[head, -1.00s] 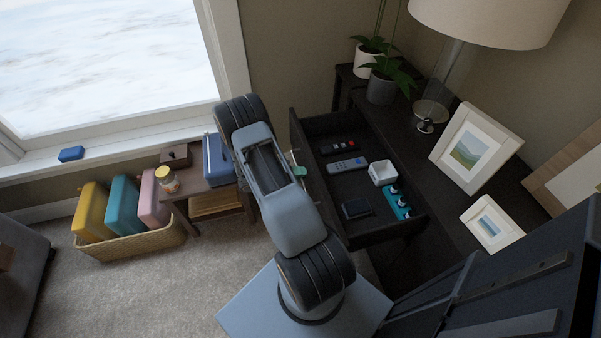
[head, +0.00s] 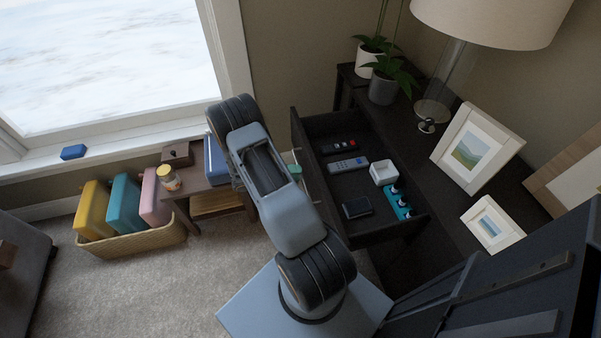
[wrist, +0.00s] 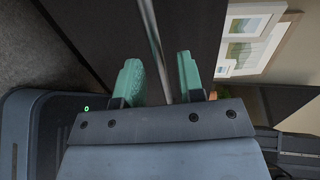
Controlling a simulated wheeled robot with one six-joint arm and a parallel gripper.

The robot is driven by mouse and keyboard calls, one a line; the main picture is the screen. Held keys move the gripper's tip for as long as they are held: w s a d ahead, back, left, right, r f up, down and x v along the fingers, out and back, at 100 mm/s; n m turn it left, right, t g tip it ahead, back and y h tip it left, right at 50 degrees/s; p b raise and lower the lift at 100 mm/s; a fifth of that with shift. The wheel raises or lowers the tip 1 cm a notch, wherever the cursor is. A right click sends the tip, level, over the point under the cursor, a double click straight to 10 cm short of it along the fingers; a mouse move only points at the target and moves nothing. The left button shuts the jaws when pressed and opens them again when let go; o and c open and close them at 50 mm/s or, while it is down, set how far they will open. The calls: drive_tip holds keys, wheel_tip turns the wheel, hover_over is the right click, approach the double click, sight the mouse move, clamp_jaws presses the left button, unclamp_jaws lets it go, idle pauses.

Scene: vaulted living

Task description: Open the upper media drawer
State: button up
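The upper media drawer (head: 333,188) is dark and stands pulled well out of the console in the head view, with its inside exposed. In the wrist view its dark front (wrist: 95,30) fills the upper middle, and a thin metal bar handle (wrist: 153,38) runs down between my fingers. My gripper (wrist: 158,62) has two teal fingers, spread apart on either side of the handle with a visible gap on both sides. In the head view my arm hides most of the gripper; only a bit of teal finger shows beside the drawer front.
The drawer holds remotes (head: 347,165), a white cup (head: 383,172), a black box (head: 356,207) and a teal item (head: 398,204). Frames (head: 478,148), a lamp (head: 447,75) and plants (head: 383,88) stand on the console. A low table (head: 195,185) and basket (head: 130,240) are left. Carpet is clear in front.

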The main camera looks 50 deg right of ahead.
drive_tip(key=v, duration=1.1)
drive_tip(key=shift+a, duration=0.25)
